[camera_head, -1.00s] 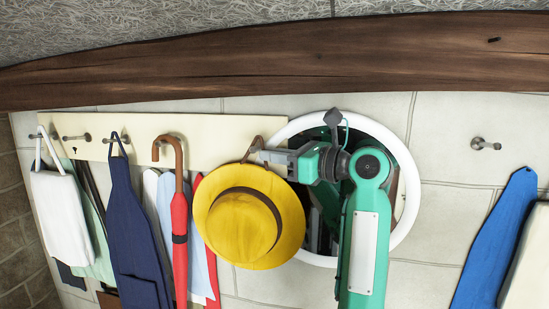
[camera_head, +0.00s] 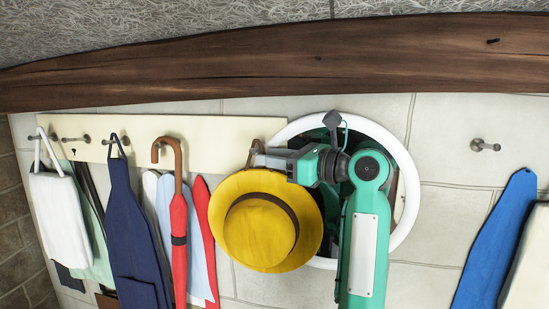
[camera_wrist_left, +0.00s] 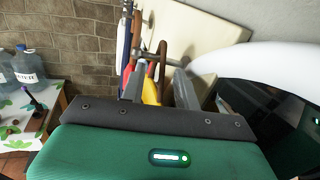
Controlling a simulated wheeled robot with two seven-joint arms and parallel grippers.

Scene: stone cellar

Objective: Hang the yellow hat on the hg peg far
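The yellow hat (camera_head: 265,240), with a dark band, hangs crown outward just below the right end of the cream peg board (camera_head: 225,127). Its brown loop (camera_head: 253,150) reaches up to the board's end, where a peg is mostly hidden by the loop and gripper. My left gripper (camera_head: 268,158) is at the loop, just above the hat's brim. In the left wrist view its two fingers (camera_wrist_left: 160,88) stand well apart, with the brown loop and part of the yellow hat (camera_wrist_left: 151,90) seen between them. A grey peg (camera_wrist_left: 150,57) shows beyond the fingers. My right gripper is out of view.
A red umbrella (camera_head: 179,235), a navy apron (camera_head: 133,225) and a white bag (camera_head: 60,215) hang left of the hat. A round white frame (camera_head: 408,215) is behind my arm. A bare peg (camera_head: 485,145) and a blue garment (camera_head: 497,235) are at the right.

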